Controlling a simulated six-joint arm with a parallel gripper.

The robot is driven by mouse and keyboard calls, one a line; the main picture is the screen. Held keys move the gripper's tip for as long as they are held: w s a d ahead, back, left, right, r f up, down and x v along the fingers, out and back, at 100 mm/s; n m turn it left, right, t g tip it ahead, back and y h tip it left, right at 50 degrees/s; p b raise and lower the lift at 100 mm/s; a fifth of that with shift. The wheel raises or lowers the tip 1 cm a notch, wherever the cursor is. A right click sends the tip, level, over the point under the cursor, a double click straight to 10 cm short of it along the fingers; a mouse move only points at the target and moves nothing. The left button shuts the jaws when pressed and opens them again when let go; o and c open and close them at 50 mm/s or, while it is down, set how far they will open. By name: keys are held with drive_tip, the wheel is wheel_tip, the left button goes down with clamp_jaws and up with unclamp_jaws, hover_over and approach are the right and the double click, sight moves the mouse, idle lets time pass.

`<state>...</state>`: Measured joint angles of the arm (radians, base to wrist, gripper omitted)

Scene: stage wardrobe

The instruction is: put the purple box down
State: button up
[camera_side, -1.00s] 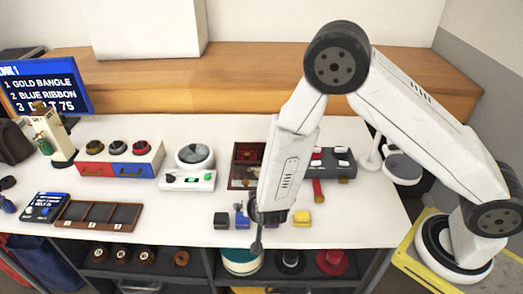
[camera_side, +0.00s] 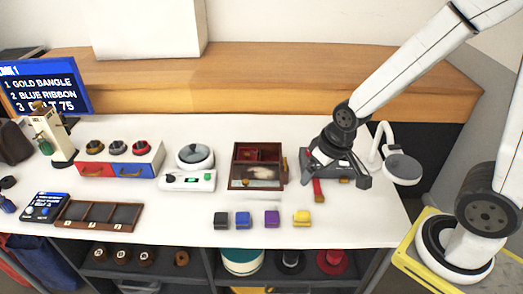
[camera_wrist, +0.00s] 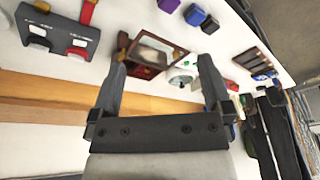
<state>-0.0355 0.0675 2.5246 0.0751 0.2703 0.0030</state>
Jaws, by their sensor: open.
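The purple box (camera_side: 272,218) sits on the white table near its front edge, in a row between the blue box (camera_side: 243,220) and the yellow box (camera_side: 302,218). It stands apart from both. In the wrist view the purple box (camera_wrist: 169,5) is at the top edge, partly cut off, beside the blue box (camera_wrist: 194,14). My gripper (camera_side: 336,177) is open and empty, behind and to the right of the purple box, over the grey panel. In the wrist view nothing is between the spread fingers (camera_wrist: 163,55).
The grey panel with switches (camera_wrist: 50,32) is below my gripper. A brown wooden case (camera_side: 235,180) stands left of it, and a lamp-like white stand (camera_side: 403,168) to its right. A black box (camera_side: 221,220) ends the row. The table's front right is clear.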

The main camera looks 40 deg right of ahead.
drive_tip(key=shift+s+d+r+g, duration=0.2)
drive_tip(key=shift+s+d, duration=0.15)
drive_tip(key=shift+s, duration=0.2)
drive_tip(key=shift+s+d+r+g, duration=0.1)
drive_tip(key=shift+s+d+r, duration=0.05)
drive_tip(key=shift+s+d, duration=0.3)
drive_tip(key=n+y, duration=0.3)
drive_tip(key=n, duration=0.7)
hover_over(272, 215)
drive_tip(key=s+d, duration=0.2)
wheel_tip(272, 215, down, 19)
drive_tip(key=shift+r, duration=0.15)
drive_tip(key=shift+x, duration=1.3)
